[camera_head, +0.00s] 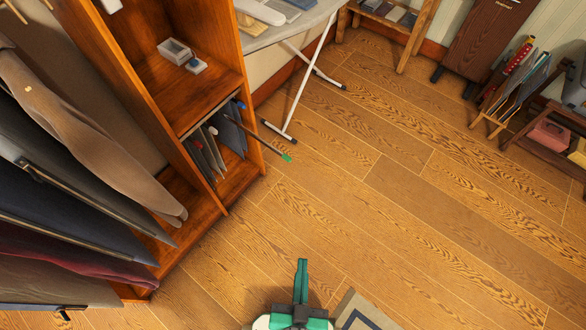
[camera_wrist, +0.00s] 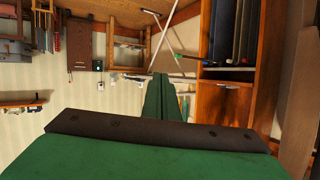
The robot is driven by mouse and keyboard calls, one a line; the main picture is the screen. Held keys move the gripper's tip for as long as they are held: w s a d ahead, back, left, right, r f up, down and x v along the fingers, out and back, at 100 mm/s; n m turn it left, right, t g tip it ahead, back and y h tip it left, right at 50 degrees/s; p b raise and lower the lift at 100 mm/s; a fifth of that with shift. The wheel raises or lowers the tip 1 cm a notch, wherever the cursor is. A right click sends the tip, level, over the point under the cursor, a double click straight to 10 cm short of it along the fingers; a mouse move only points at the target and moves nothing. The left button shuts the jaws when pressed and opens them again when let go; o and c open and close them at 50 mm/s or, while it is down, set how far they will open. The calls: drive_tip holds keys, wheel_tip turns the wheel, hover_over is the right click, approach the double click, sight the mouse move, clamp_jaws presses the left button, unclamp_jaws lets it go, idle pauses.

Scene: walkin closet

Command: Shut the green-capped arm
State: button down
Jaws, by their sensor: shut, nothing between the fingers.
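The green-capped arm is a thin dark rod that sticks out from the lower bay of the wooden cabinet over the floor. Its green cap (camera_head: 287,157) is at the outer end in the head view. The inner end is by the hanging dark folders, where a blue cap (camera_head: 242,105) also shows. In the wrist view a small green tip (camera_wrist: 178,56) shows just beyond my fingers. My gripper (camera_head: 302,262) is green, shut and empty. It is at the bottom of the head view, nearer than the green cap and apart from it. Its fingers (camera_wrist: 162,78) are together in the wrist view.
The wooden cabinet (camera_head: 250,150) stands at left, with hanging clothes (camera_head: 70,130) nearer. Ironing board legs (camera_head: 305,85) stand just behind the rod. A grey-bordered mat or box (camera_head: 345,303) lies right of my gripper. The wooden floor (camera_head: 400,220) is mostly clear.

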drive_tip(key=w+d+f+m+g, duration=0.25)
drive_tip(key=w+f+m, duration=0.2)
drive_tip(key=f, duration=0.55)
drive_tip(key=m+g+y, duration=0.2)
drive_tip(key=g+y, duration=0.1)
drive_tip(key=y, duration=0.8)
approach(290, 161)
drive_tip(key=w+a+f, duration=0.3)
drive_tip(key=f, duration=0.1)
drive_tip(key=shift+w+a+r+t, duration=0.25)
drive_tip(key=shift+w+a, duration=0.05)
drive_tip(key=shift+a, duration=0.1)
drive_tip(key=shift+w, duration=0.15)
